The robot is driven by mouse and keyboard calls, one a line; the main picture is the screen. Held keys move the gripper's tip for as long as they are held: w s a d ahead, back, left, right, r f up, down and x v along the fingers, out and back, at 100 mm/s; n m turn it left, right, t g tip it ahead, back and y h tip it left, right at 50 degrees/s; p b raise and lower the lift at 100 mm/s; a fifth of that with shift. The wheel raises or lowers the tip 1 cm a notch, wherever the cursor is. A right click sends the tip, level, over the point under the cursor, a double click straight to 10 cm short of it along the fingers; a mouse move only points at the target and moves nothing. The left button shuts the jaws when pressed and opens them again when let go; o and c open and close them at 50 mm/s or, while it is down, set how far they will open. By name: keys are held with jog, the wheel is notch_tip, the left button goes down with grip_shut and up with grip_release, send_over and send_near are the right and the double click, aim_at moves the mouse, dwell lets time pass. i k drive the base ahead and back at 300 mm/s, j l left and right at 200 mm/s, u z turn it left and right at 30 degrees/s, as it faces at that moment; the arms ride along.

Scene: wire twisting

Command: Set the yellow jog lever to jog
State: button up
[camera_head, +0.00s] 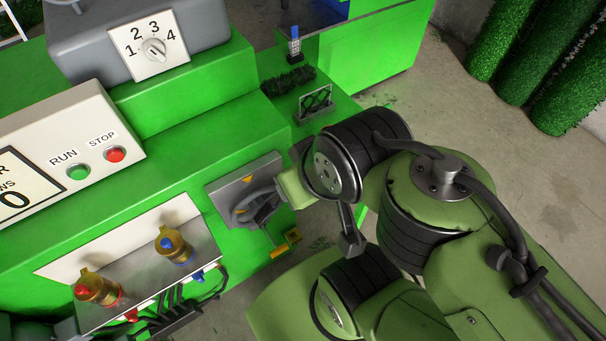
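A yellow piece (287,243) with a dark slot shows low on the green machine's right end, below a grey plate; I take it for the jog lever, but its setting is not readable. The grey plate (226,190) carries a round dark dial and a small yellow triangle mark. My gripper (262,208) is at the plate, just above and left of the yellow piece. Its dark fingers blend with the dial, so whether they touch it or are open is unclear. My green arm comes in from the right.
The green machine carries a 1-4 selector (153,48), a green RUN button (78,172) and a red STOP button (115,154). Red-capped (97,289) and blue-capped (174,246) brass fittings stand lower left. Green rolls (510,45) stand at the back right; open floor lies before them.

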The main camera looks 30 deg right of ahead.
aim_at(278, 251)
jog(key=k+j+u, duration=0.1)
jog(key=k, duration=0.35)
jog(key=i+j+u, duration=0.1)
jog(key=j+u, duration=0.2)
jog(key=u, duration=0.2)
jog(key=i+j+u, duration=0.15)
jog(key=u, duration=0.35)
jog(key=j, duration=0.1)
